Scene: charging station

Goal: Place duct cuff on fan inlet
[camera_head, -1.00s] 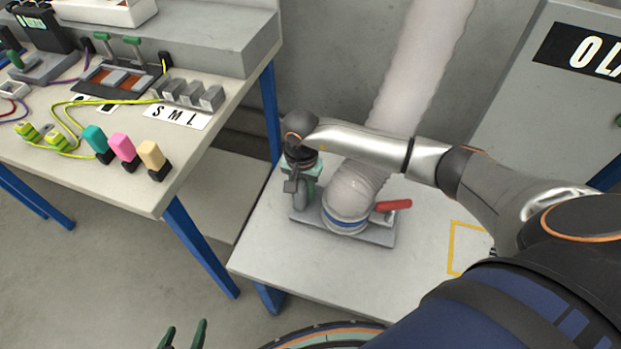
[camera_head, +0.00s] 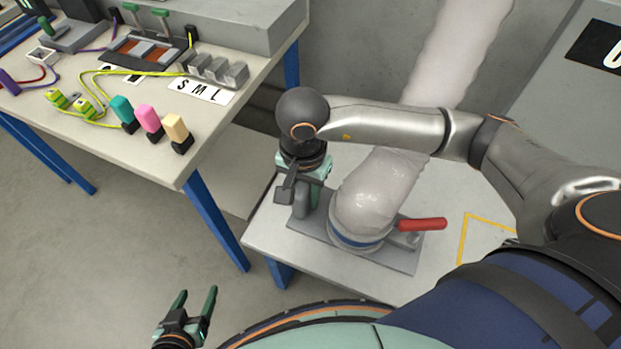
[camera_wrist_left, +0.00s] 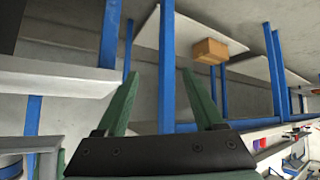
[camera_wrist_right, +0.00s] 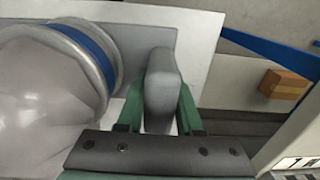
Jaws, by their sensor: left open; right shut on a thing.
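The duct cuff (camera_head: 378,190) is the pale, bent end of a wrinkled duct, with its mouth facing down at the grey base plate (camera_head: 395,262). A blue band (camera_head: 358,243) circles the bottom, where the fan inlet is mostly hidden; I cannot tell how fully the cuff is seated. The band and a clear rim also show in the right wrist view (camera_wrist_right: 92,52). My right gripper (camera_head: 308,190) is shut on a grey rounded upright handle (camera_wrist_right: 162,75) at the plate's left end, beside the cuff. My left gripper (camera_head: 195,300) is open and empty, low over the floor.
A red lever (camera_head: 422,224) sticks out right of the cuff. A yellow outline (camera_head: 470,225) marks the tabletop farther right. The left bench (camera_head: 120,165) holds coloured plugs, cables and S M L blocks. A cardboard box (camera_wrist_left: 210,50) shows in the left wrist view.

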